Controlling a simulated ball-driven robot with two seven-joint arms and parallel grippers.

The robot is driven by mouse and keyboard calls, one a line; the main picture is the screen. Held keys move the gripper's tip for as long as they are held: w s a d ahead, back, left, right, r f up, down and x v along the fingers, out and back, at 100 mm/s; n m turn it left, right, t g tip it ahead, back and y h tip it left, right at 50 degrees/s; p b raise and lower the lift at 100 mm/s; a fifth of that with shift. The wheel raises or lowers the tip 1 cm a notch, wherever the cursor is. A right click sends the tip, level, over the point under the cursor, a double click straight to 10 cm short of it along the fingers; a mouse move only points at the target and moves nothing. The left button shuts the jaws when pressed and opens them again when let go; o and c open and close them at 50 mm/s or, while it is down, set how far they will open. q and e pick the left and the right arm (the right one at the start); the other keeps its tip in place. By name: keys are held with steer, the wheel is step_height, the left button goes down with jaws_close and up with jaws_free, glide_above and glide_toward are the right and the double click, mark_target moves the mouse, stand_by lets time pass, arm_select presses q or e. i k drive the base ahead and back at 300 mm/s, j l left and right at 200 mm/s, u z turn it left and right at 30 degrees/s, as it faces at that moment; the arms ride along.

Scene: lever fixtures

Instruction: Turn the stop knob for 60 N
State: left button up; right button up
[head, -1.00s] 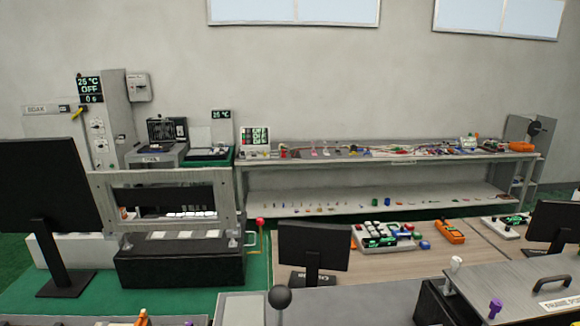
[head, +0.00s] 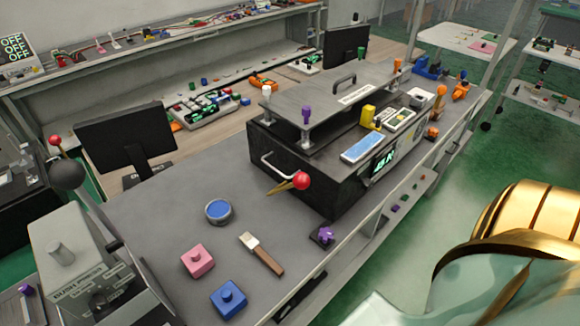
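A grey press (head: 75,255) labelled "BUSH PRESS" stands at the lower left of the head view. A lever with a large dark ball (head: 66,174) rises behind it. Neither of my grippers is in view.
On the grey bench lie a blue-topped round tin (head: 218,211), a pink block (head: 197,261), a blue block (head: 228,298) and a brush (head: 262,254). A dark fixture (head: 300,165) with a red-ball lever (head: 301,181) stands behind.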

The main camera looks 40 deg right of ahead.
mark_target(367, 184)
steer(key=z, duration=1.7)
steer(key=k+l+u, duration=0.2)
steer(key=k+l, duration=0.25)
steer(key=l, duration=0.25)
steer(key=k+l+u, duration=0.15)
steer(key=k+l, duration=0.35)
steer(key=l, duration=0.15)
